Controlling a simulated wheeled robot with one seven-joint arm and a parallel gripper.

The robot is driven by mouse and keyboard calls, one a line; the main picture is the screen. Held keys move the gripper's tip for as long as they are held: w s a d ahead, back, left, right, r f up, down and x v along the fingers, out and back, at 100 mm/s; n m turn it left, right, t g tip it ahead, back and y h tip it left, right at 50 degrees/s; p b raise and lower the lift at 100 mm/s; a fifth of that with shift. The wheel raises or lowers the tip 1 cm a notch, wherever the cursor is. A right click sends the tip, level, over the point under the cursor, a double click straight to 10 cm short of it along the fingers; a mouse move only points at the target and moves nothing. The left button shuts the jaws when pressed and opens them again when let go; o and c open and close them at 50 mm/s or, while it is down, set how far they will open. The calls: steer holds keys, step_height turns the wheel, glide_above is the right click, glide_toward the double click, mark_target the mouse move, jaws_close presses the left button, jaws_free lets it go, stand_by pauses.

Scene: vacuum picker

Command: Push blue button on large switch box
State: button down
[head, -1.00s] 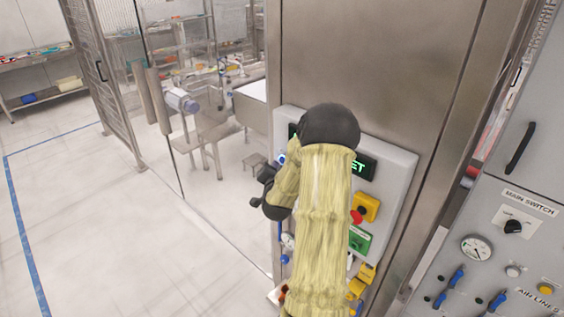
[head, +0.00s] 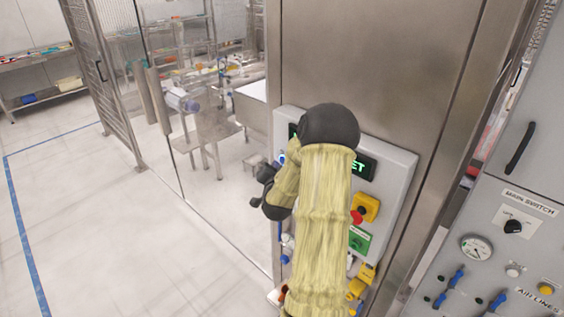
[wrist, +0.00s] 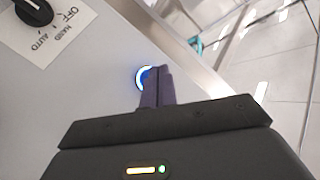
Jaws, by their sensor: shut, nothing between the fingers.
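The large switch box (head: 399,165) is a light grey panel on the steel wall, partly hidden behind my arm in the head view. In the wrist view its face (wrist: 85,85) fills the left side. The blue button (wrist: 141,77) shows as a glowing blue-white ring near the box edge. My gripper (wrist: 157,72) is shut and empty, its fingertips in front of the button and covering its right part. I cannot tell whether they touch it. In the head view my gripper (head: 262,170) is small and beside the box's left edge.
A black OFF/HAND/AUTO selector (wrist: 34,12) sits on the box. In the head view a red knob on a yellow block (head: 365,207) and a green switch (head: 359,241) lie right of my arm. A grey cabinet (head: 490,215) with gauge and valves stands at the right. Floor at left is clear.

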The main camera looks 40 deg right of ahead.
stand_by(0.5)
steer(key=shift+d+b, duration=0.35)
steer(key=shift+d, duration=0.1)
steer(key=shift+d, duration=0.35)
stand_by(0.7)
steer(key=shift+a+b, duration=0.6)
steer(key=shift+a, duration=0.2)
steer(key=shift+s+a+b, duration=0.15)
steer(key=shift+a+b, duration=0.35)
steer(key=shift+a, duration=0.75)
steer(key=shift+s+a+b, duration=0.1)
steer(key=shift+a+b, duration=0.4)
steer(key=shift+a, duration=0.7)
